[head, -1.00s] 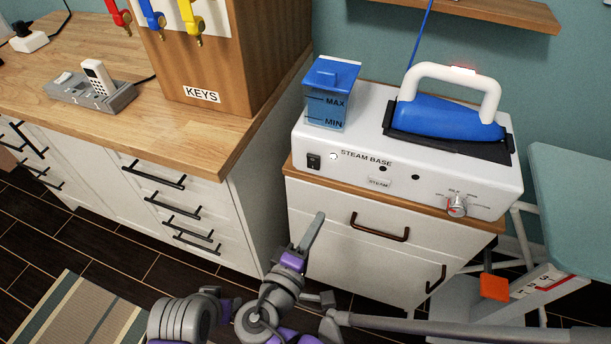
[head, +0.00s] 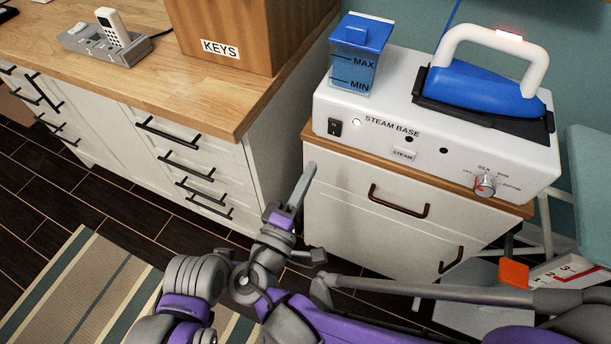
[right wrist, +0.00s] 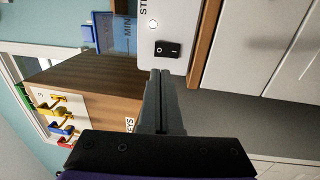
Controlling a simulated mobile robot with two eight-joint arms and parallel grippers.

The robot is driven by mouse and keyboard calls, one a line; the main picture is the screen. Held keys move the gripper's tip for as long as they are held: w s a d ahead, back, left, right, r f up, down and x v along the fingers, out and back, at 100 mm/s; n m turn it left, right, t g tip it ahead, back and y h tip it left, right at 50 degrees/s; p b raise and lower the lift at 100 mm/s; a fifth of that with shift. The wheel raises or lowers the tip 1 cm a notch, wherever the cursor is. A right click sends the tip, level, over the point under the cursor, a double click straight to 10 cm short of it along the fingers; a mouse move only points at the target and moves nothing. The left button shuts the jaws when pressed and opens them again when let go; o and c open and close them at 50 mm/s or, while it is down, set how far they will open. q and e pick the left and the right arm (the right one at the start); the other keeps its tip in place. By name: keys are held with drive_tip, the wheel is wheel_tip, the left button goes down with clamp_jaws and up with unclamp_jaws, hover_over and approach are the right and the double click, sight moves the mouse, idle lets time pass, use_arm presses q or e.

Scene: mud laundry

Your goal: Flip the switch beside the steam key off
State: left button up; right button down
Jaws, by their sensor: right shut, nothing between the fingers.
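The white steam base (head: 440,140) stands on a small cabinet. Its black rocker switch (head: 335,127) is at the front left, beside a small round light. A STEAM key (head: 403,154) is further right on the same front face. In the right wrist view the switch (right wrist: 167,49) shows its O and I marks, with one half pressed in. My right gripper (head: 308,170) is shut and empty, pointing up, below and left of the switch. In the right wrist view its fingertips (right wrist: 161,73) are just short of the switch, apparently apart from it. My left gripper is out of view.
A blue water tank (head: 357,55) and a blue iron (head: 485,90) sit on the steam base. A dial (head: 485,184) is at its right front. A wooden KEYS box (head: 225,30) stands on the left counter. A gap separates the two cabinets.

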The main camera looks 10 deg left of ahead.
sight(333, 124)
drive_tip(key=x, duration=1)
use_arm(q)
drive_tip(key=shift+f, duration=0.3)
use_arm(e)
drive_tip(key=shift+w, duration=0.1)
drive_tip(key=shift+w+d+r, duration=0.1)
drive_tip(key=shift+w+r, duration=0.05)
drive_tip(key=shift+r, duration=0.05)
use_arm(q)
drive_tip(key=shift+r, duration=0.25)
use_arm(e)
drive_tip(key=shift+f, duration=0.1)
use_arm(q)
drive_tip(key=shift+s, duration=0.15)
